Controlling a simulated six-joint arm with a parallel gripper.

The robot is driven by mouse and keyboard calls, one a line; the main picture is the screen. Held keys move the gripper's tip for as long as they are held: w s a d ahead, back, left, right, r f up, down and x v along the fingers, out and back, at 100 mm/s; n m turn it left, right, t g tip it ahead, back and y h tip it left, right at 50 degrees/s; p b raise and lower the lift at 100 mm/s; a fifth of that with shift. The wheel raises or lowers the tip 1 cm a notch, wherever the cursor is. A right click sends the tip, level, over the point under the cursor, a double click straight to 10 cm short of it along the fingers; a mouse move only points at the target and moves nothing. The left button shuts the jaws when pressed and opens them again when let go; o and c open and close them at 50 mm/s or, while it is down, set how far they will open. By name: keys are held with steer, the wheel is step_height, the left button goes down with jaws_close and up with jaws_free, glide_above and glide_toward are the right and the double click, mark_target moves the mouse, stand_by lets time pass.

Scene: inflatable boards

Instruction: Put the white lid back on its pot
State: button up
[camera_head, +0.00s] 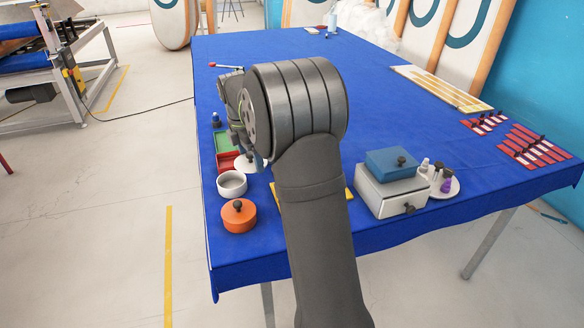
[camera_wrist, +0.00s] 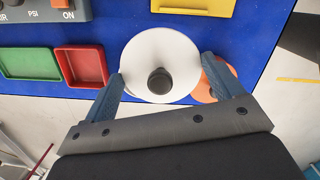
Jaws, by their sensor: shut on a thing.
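The white lid (camera_wrist: 147,51) is a round disc with a dark knob, seen from above in the wrist view. My gripper (camera_wrist: 162,70) has its two blue-grey fingers at opposite sides of the lid's rim and is shut on it. In the head view the lid (camera_head: 244,166) shows partly behind my arm, just beyond the open white pot (camera_head: 231,188). The pot stands upright and uncovered on the blue cloth. I cannot tell how high the lid is above the table.
An orange lidded pot (camera_head: 238,217) stands just in front of the white pot. A red tray (camera_wrist: 82,66) and a green tray (camera_wrist: 30,62) lie beside the lid. A white drawer box (camera_head: 390,191) with a blue top stands right of my arm. The table's left edge is close.

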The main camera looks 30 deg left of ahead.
steer(key=s+a+n, duration=0.2)
steer(key=a+n, duration=0.1)
steer(key=a, duration=0.4)
steer(key=shift+w+f, duration=0.2)
steer(key=shift+f, duration=3.55)
steer(key=o, duration=0.8)
step_height(320, 180, up, 7)
